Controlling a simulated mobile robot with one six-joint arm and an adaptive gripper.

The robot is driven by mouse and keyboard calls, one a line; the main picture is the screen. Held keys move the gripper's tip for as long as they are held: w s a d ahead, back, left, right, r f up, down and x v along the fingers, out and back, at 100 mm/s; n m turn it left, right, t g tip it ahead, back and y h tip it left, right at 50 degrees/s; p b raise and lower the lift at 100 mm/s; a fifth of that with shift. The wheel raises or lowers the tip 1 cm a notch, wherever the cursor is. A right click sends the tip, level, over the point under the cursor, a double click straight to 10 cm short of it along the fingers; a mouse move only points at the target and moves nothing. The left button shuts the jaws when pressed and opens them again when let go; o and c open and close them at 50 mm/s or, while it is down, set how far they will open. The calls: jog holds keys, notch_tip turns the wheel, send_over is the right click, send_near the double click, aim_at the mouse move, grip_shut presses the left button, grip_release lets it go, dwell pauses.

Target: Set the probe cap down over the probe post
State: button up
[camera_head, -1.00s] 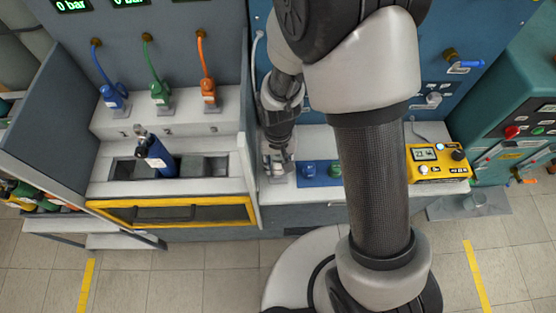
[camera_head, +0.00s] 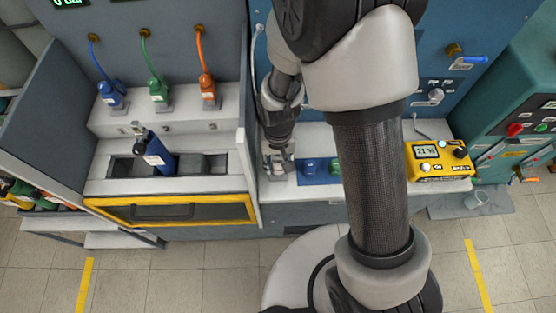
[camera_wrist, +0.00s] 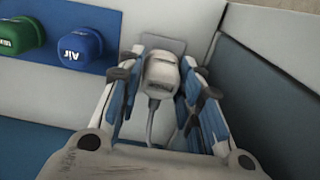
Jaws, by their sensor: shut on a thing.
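The pale grey probe cap (camera_wrist: 160,72) sits between the blue-padded fingers of my gripper (camera_wrist: 163,62) in the wrist view, with a thin cable (camera_wrist: 151,125) trailing from it. My gripper is shut on the cap. Beyond the cap, a flat grey plate (camera_wrist: 172,45) lies on the white bench top. The probe post itself does not show; I cannot tell whether the cap is around it or above it. In the head view my gripper (camera_head: 277,162) is low over the left end of the bench (camera_head: 290,195), and the cap is hard to make out there.
A blue cap marked Air (camera_wrist: 80,46) and a green cap (camera_wrist: 22,35) stand beside the gripper on a blue base. A dark wall (camera_wrist: 265,95) rises close on the other side. A yellow meter (camera_head: 438,158) sits farther right. A dark blue cylinder (camera_head: 158,152) leans in the left tray.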

jog(key=shift+f, duration=0.2)
jog(key=o, duration=1.2)
jog(key=shift+o, duration=0.2)
jog(key=shift+r, duration=0.1)
notch_tip(320, 180, up, 12)
jog(key=s+d+r+t, duration=0.2)
jog(key=s+d+r, duration=0.3)
jog(key=s+r, duration=0.2)
jog(key=s+d+r+t, duration=0.2)
jog(key=s+d+r, duration=0.4)
jog(key=r, duration=0.4)
jog(key=shift+s+t, duration=0.3)
jog(key=shift+s, duration=0.05)
